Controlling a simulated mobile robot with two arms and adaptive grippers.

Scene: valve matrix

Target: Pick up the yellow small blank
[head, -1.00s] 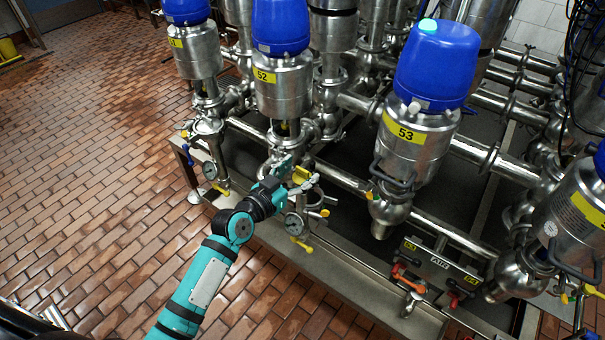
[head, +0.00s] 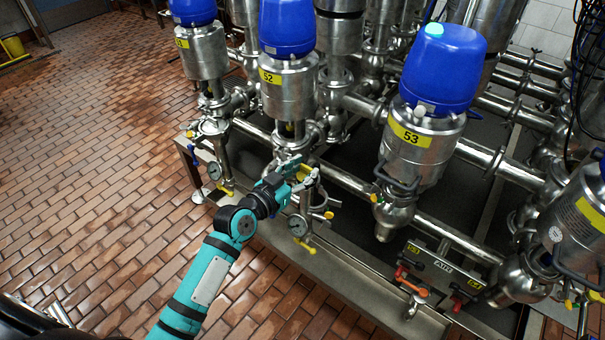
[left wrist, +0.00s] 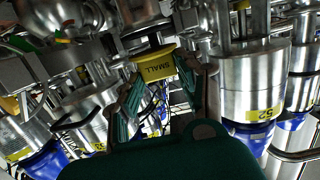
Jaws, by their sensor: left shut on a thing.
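The yellow small blank (left wrist: 157,66), a round yellow piece marked "SMALL", shows in the left wrist view between my two fingers. My left gripper (left wrist: 162,78) is shut on it, with one finger on each side. In the head view my left gripper (head: 291,172) is at the pipework below the valve labelled 52, just above a pressure gauge. There the blank (head: 304,173) shows only as a bit of yellow, mostly hidden by the fingers. I cannot tell whether the blank still touches the fitting behind it. My right gripper is not in view.
Steel valves with blue caps, including valve 52 (head: 289,82) and valve 53 (head: 425,130), stand close around my left gripper. A gauge (head: 298,225) with yellow handles is just below it. A steel frame edge runs along the front. The brick floor (head: 90,150) at left is open.

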